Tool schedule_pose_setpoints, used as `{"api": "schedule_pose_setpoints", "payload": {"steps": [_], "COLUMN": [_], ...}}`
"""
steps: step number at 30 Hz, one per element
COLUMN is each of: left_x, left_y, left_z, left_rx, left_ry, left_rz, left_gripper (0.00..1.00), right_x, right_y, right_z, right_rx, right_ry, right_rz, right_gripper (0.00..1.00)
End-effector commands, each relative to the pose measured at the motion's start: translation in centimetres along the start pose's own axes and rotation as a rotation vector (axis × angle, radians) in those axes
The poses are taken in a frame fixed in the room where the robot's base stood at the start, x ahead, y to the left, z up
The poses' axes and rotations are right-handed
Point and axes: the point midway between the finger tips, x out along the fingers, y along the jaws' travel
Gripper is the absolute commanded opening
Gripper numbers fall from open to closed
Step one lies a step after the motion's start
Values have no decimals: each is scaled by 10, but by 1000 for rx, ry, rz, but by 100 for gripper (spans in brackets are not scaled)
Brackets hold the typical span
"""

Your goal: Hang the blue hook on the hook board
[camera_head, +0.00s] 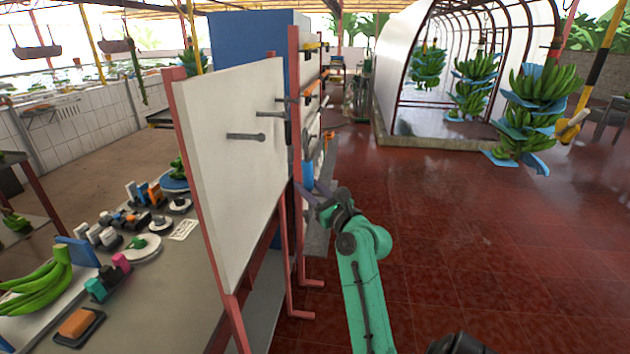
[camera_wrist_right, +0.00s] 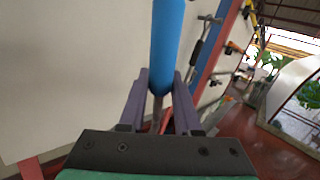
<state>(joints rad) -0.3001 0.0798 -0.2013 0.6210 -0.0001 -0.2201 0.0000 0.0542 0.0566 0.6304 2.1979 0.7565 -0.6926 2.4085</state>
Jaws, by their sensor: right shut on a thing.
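The blue hook (camera_wrist_right: 167,45) shows in the right wrist view as a blue cylinder with a thin grey shaft running down between my fingers. My right gripper (camera_wrist_right: 160,85) is shut on it. In the head view my right gripper (camera_head: 316,192) is at the right edge of the white board, partly hidden, with a small blue part of the hook (camera_head: 308,172) beside it. The hook's far end is out of sight. The white board (camera_head: 215,100) stands upright in a red frame with several grey pegs sticking out. My left gripper is not in view.
Behind the white board, a second red-framed rack (camera_head: 294,75) holds several tools. A table (camera_head: 190,290) with bananas and small parts stands at left. Banana bunches (camera_head: 540,90) hang at the right. The red tiled floor (camera_head: 480,240) is open on the right.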

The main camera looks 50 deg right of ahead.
Motion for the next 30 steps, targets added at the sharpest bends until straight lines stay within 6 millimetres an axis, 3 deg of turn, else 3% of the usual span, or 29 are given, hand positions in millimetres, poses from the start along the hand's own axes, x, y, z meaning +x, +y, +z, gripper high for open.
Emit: {"api": "schedule_pose_setpoints", "payload": {"steps": [23, 30], "left_x": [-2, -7], "left_y": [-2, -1], "left_z": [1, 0], "left_rx": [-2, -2], "left_ry": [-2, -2], "left_rz": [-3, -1], "left_gripper": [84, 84], "right_x": [39, 38], "right_y": [38, 40], "right_z": [3, 5], "right_rx": [0, 0], "right_ry": [-2, -1], "right_rz": [-1, -2], "right_gripper": [0, 0]}}
